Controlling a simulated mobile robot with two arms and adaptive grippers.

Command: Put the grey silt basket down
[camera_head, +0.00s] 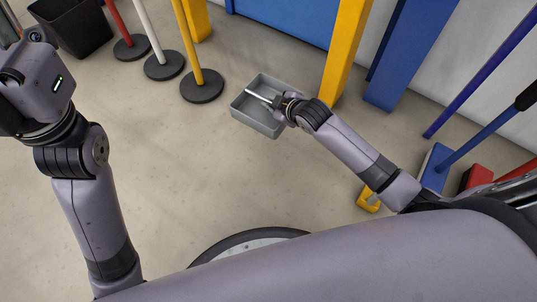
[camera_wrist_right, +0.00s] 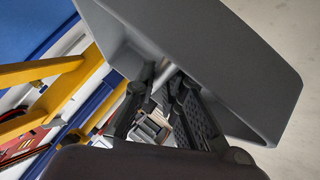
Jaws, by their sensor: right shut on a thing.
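The grey silt basket (camera_head: 258,118) is an open rectangular box near the upper middle of the head view. A light bar shows inside the basket. Whether its underside touches the floor cannot be told. My left arm stands at the left of the head view; its fingers do not show.
A yellow post (camera_head: 345,50) and a blue post (camera_head: 400,60) stand behind and right of the basket. Several posts on dark round bases, such as the yellow one (camera_head: 202,86), stand to the left. A black bin (camera_head: 72,28) is far left. The floor (camera_head: 190,170) in front is clear.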

